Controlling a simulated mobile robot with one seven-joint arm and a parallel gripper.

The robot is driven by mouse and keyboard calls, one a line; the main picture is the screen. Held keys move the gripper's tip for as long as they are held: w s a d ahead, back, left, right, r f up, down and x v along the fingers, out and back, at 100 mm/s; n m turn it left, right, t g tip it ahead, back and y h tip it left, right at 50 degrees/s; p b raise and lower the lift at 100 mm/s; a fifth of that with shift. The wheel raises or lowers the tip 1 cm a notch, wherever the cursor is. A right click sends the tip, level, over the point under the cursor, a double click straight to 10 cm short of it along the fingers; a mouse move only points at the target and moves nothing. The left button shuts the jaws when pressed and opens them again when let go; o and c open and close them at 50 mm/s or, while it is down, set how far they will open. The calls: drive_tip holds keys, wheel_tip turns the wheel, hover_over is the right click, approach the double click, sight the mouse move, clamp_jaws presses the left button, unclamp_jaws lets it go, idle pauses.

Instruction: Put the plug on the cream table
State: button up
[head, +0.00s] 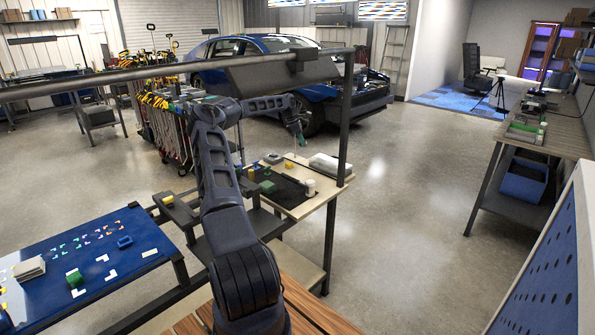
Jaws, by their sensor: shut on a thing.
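The cream table (326,194) stands in the middle of the head view, with a dark mat (285,196) on part of its top. My arm reaches up and over towards it. My gripper (301,141) is above the far part of this table, pointing down. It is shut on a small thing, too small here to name. I cannot make out the plug for sure. A white cylinder (310,187), a white box (328,166) and small yellow and green items are on the table.
A dark metal post (340,150) and overhead rail stand close to my arm. A blue-topped table (90,262) with small parts is at the left. A tool rack (170,120) and a blue car (290,75) are behind. Open floor (400,200) lies to the right.

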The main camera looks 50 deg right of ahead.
wheel_tip(320, 180, down, 15)
drive_tip(key=shift+f, duration=0.2)
idle(0.4)
drive_tip(key=o, duration=0.9)
drive_tip(key=shift+f, duration=0.1)
drive_tip(key=shift+o, duration=0.2)
drive_tip(key=v, duration=1.2)
